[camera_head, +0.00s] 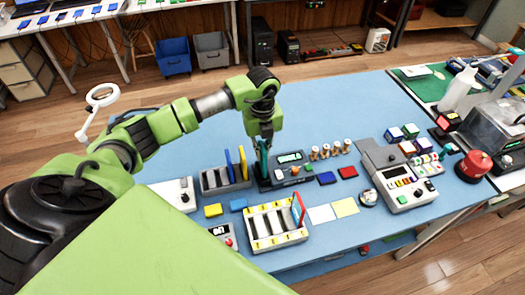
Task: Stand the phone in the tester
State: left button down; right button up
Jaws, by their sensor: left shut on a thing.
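My left gripper (262,138) points straight down over the blue table and is shut on a teal phone (262,165). The phone is upright, edge-on to the view. Its lower end is at the left end of the dark tester (278,181), which has a lit green display (290,158). I cannot tell whether the phone's bottom rests in a slot or is just above it; the fingertips partly hide its top. My right gripper is not in view.
A grey rack (211,186) left of the tester holds a blue and a yellow phone upright. A cream rack (262,226) in front holds a red one. The table's back is clear.

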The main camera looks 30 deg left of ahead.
pick_arm(q)
jog(key=shift+f, duration=0.1)
dwell(0.4)
jog(key=shift+f+b, duration=0.4)
jog(key=shift+f, duration=0.15)
jog(key=shift+f+b, duration=0.35)
jog(key=shift+b, duration=0.05)
dwell(0.5)
jog(key=c, duration=2.1)
grip_release()
